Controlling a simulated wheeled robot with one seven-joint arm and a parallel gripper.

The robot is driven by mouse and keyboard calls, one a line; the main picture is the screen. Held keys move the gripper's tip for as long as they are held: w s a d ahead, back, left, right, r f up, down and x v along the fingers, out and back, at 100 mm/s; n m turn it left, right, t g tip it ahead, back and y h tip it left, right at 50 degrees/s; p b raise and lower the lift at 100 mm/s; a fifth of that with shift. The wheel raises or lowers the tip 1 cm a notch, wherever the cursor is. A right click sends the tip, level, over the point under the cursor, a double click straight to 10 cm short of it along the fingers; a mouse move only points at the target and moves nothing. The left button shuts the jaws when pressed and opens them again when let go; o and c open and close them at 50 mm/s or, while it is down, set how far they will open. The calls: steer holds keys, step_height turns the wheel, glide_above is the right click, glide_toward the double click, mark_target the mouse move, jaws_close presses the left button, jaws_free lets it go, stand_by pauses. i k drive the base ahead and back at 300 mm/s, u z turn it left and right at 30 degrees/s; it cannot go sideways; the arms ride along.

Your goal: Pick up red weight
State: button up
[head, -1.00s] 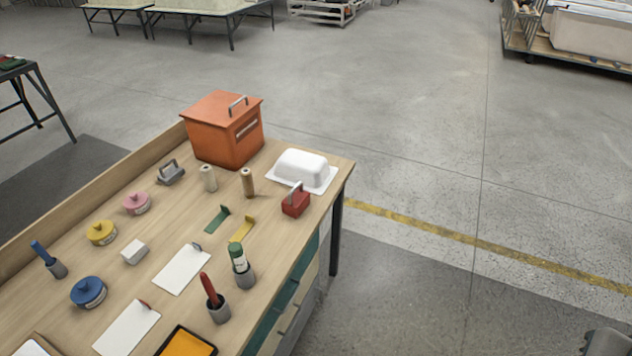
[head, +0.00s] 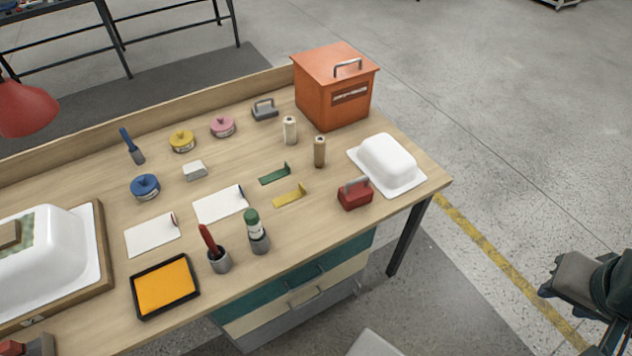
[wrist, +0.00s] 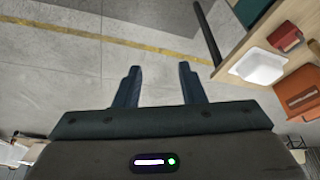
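The red weight (head: 355,194) is a small red block with a grey handle on top. It stands upright near the front right edge of the wooden workbench (head: 330,225), in front of the white tub shell. In the wrist view the red weight (wrist: 285,37) shows at the upper right, on the bench. My gripper (wrist: 158,70) has its two dark fingers apart with only floor between them, so it is open and empty. In the head view part of my arm shows at the lower right, off the bench and well to the right of the weight.
Open floor (head: 480,140) is right of the bench.

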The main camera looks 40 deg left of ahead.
mark_target(357, 192)
steer(key=u, duration=0.9)
steer(key=i, duration=0.8)
steer(key=u, duration=0.75)
